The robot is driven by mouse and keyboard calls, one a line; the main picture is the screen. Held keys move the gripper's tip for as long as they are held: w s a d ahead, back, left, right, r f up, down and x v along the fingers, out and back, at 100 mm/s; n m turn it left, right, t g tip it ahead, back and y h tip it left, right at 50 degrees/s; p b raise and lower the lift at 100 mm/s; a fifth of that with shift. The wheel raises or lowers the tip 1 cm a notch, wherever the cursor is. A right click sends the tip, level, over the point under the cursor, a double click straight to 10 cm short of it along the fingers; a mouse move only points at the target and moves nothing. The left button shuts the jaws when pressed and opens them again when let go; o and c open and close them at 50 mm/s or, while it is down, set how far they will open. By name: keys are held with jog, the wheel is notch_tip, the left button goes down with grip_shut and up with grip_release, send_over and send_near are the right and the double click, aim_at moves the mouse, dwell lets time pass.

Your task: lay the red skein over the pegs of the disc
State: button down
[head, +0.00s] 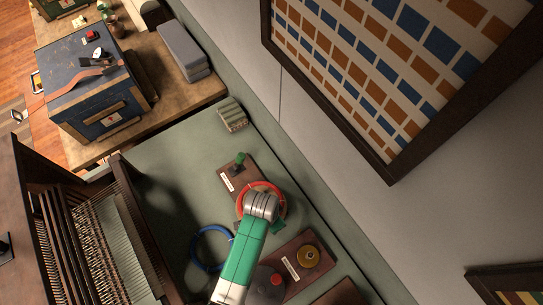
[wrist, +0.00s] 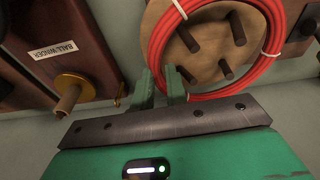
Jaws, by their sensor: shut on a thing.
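The red skein (wrist: 273,40) is a ring with white ties, and it also shows in the head view (head: 281,190). In the head view my wrist hides part of the ring and most of the disc.
A blue ring (head: 196,244) lies on the green table left of my arm. The ball winder board (wrist: 50,30) with a brass spindle is close on the left in the wrist view.

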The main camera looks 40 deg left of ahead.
jog(key=shift+f+b, duration=0.5)
jog(key=shift+f, duration=0.3)
jog(key=c, duration=1.3)
grip_release()
jog(key=r, duration=0.5)
jog(key=s+r+p, duration=0.1)
jog(key=r, duration=0.1)
jog(key=shift+s+a+r, duration=0.1)
jog(key=shift+r, duration=0.3)
